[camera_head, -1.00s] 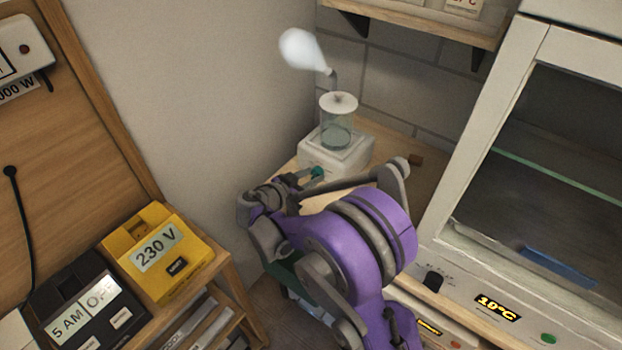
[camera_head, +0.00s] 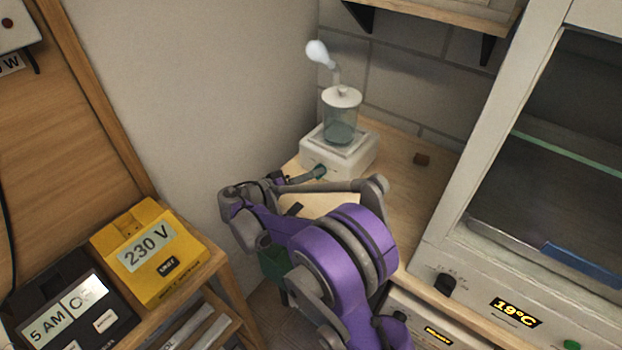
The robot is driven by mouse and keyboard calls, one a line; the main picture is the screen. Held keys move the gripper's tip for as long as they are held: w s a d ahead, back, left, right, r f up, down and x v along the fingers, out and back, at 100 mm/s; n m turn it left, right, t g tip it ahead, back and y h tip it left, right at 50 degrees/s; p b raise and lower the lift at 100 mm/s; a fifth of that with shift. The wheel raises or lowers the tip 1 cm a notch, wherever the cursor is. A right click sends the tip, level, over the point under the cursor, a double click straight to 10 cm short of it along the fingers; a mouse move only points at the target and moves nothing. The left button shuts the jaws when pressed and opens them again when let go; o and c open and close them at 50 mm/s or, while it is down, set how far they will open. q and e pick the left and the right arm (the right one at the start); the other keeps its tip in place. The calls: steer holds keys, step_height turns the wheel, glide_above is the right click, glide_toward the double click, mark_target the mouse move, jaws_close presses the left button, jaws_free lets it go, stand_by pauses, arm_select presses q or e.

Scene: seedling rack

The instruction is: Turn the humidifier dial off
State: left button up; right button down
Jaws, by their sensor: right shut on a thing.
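The humidifier (camera_head: 322,152) is a white square base with a clear tank (camera_head: 340,125), a white lid and a bent spout. It stands at the back of the wooden bench against the wall. A small white puff of mist (camera_head: 317,52) hangs at the spout. The teal dial (camera_head: 319,171) is on the front face of the base and is partly covered by my right gripper (camera_head: 312,174). That gripper reaches in from the left of the dial and is shut on it. The dial's markings cannot be read. My left gripper is not in view.
A cabinet (camera_head: 432,200) showing 19°C stands to the right. A yellow 230 V box (camera_head: 150,255) and a black timer box (camera_head: 70,310) sit on a shelf at left. A wall shelf (camera_head: 440,14) overhangs the back.

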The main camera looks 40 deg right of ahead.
steer(key=shift+f+n+h+b, duration=0.1)
steer(key=shift+n+h+b, duration=0.2)
steer(key=shift+n+b, duration=0.5)
steer(key=shift+n, duration=0.4)
steer(key=shift+c, duration=2.4)
jaws_free()
step_height(320, 180, up, 10)
steer(key=p, duration=0.1)
steer(key=shift+p, duration=0.3)
